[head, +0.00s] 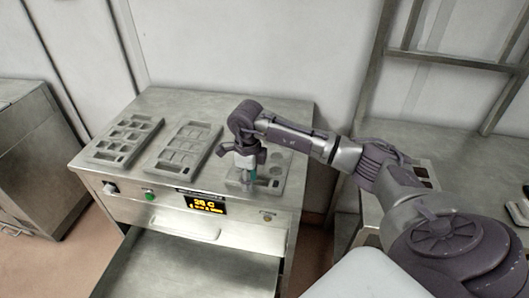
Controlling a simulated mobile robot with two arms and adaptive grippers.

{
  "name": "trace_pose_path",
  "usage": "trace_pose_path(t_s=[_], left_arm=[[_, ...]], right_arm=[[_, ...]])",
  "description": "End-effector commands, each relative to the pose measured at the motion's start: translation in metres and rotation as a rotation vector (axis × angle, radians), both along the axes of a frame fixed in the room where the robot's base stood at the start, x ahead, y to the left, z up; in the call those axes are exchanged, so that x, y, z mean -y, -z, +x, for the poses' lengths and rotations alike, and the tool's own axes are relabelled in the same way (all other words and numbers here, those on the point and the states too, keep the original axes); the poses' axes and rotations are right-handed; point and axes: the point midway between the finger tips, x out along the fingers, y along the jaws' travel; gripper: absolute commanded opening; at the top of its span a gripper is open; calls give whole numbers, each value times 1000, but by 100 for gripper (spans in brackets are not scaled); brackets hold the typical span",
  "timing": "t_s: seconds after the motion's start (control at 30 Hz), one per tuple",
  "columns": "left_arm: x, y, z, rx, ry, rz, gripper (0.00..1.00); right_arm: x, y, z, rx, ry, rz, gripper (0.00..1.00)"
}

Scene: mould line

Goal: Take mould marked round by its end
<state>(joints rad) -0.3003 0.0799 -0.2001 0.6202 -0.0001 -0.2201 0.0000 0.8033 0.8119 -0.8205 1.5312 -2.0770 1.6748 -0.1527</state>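Three grey moulds lie side by side on the steel top of a machine (222,108). The left mould (125,139) and the middle mould (190,147) show rows of cavities. The right mould (281,182) is partly hidden by my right gripper, and its cavities look rounded. Markings on the moulds are too small to read. My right gripper (248,179) points down over the left part of the right mould. I cannot tell whether it touches the mould or whether its fingers are open. My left gripper is not in view.
The machine's front has a lit display (205,204), a green button (150,195) and a flat steel surface (185,268) sticking out below. A steel table (455,150) on the right carries a tray with dark cavities (426,173). A steel cabinet (38,160) stands at left.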

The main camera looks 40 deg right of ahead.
Motion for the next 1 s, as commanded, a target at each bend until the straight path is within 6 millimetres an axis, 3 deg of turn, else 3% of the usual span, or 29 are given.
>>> trace_pose_path(t_s=[0.13,0.37,0.6,1.0], left_arm=[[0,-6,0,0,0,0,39],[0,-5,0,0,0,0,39],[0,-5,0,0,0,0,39],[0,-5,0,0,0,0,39]], right_arm=[[0,13,-1,-1,-1,0,36],[0,16,0,1,-1,0,36],[0,15,0,1,-1,1,0],[0,14,0,3,0,0,0]])
